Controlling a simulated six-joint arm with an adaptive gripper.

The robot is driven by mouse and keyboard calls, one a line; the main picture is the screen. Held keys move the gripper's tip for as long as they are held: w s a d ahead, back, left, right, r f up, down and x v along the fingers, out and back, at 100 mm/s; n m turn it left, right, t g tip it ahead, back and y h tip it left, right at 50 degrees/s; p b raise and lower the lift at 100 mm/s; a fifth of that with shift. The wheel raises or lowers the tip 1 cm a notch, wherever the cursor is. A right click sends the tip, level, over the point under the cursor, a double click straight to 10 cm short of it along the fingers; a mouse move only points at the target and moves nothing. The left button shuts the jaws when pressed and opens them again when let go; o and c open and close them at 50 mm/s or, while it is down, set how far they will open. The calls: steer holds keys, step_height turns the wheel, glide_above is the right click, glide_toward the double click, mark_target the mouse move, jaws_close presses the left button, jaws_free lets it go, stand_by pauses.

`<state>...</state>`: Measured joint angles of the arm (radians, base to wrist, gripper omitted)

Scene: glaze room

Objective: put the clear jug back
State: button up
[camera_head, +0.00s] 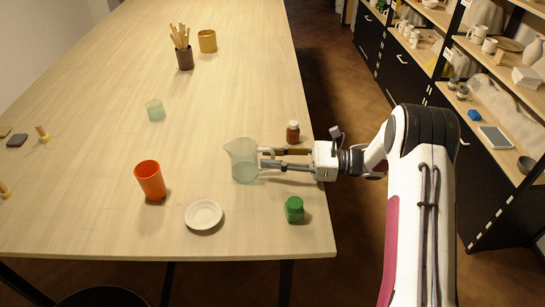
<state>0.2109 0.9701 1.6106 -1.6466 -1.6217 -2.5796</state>
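The clear jug (243,162) is a pale, see-through vessel with a spout at its upper left. It stands upright on the wooden table near the right edge. My gripper (264,160) reaches in from the right, level with the jug, with its fingertips at the jug's right side where the handle is. The fingers show as two bars with a gap between them. I cannot tell whether they are closed on the handle or only beside it.
Close by are a brown jar with a white lid (293,132), a green jar (294,209), a white saucer (204,214) and an orange cup (150,180). A small clear glass (155,110) stands further left. The table (235,80) is mostly bare toward the back.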

steer(key=shift+r, duration=0.15)
steer(key=shift+d, duration=0.15)
steer(key=d, duration=0.4)
steer(key=s+d, duration=0.1)
steer(key=d, duration=0.6)
steer(key=shift+s+d, duration=0.2)
steer(key=shift+d, duration=0.1)
stand_by(0.3)
